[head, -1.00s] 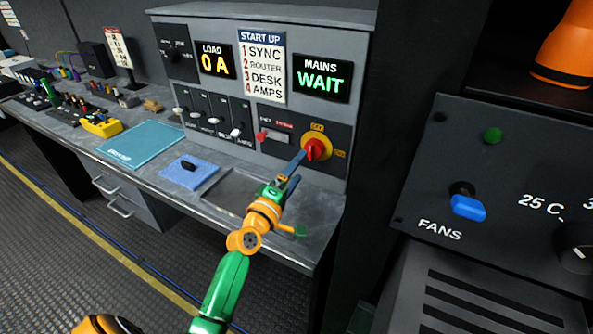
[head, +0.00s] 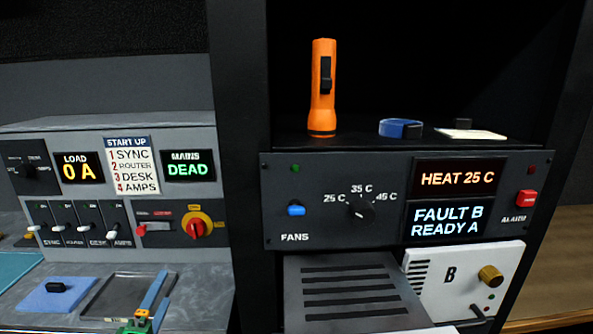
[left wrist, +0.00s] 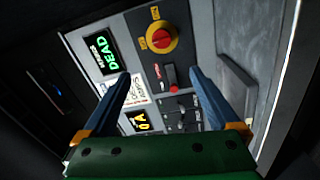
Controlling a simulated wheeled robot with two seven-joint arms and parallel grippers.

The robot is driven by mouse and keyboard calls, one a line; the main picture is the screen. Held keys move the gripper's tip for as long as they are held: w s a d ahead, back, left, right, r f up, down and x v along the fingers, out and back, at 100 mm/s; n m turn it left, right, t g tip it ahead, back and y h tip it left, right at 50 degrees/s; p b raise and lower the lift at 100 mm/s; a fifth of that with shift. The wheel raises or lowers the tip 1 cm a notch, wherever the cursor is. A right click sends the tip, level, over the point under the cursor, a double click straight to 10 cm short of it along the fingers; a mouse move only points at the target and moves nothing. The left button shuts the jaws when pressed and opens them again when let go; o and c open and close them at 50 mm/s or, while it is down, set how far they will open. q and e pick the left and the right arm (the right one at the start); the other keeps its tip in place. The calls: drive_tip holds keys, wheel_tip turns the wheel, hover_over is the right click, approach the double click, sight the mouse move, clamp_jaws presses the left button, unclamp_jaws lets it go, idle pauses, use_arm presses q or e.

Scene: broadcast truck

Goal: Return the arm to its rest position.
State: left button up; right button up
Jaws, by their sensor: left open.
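My left gripper (head: 155,298) is at the bottom edge of the head view, over the bench below the power panel. Its two blue fingers are apart, and nothing is between them. In the left wrist view the fingers (left wrist: 158,78) are spread and point at the panel with a clear gap to it. The red rotary switch on its yellow disc (head: 196,228) is on the panel, and it also shows in the left wrist view (left wrist: 159,38). The mains display (head: 188,166) reads DEAD. Most of my left arm is out of the head view, and my right gripper is not seen.
A blue pad (head: 45,297) with a dark piece on it and a shallow grey tray (head: 103,296) are on the bench. The fan and heat panel (head: 320,228) stands to the right. An orange torch (head: 322,95) stands on the shelf above it, near a blue roll (head: 400,128).

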use_arm(q)
drive_tip(key=s+d+f+m+g+h, duration=0.4)
drive_tip(key=s+d+f+m+g, duration=0.4)
drive_tip(key=s+d+f+m, duration=0.45)
drive_tip(key=s+a+f+m+g+y, duration=0.1)
drive_tip(key=s+f+m+g, duration=0.25)
drive_tip(key=s, duration=0.45)
drive_tip(key=s+f+m+g+y, duration=0.2)
drive_tip(key=s+m+g, duration=0.15)
drive_tip(key=s, duration=0.45)
drive_tip(key=s+f+g, duration=0.1)
drive_tip(key=s+f, duration=0.2)
drive_tip(key=f, duration=1.5)
drive_tip(key=s+a+f+g, duration=0.1)
drive_tip(key=s+a+f, duration=0.1)
drive_tip(key=s+f, duration=0.7)
drive_tip(key=s, duration=0.2)
drive_tip(key=shift+s+g, duration=0.3)
drive_tip(key=shift+s, duration=0.1)
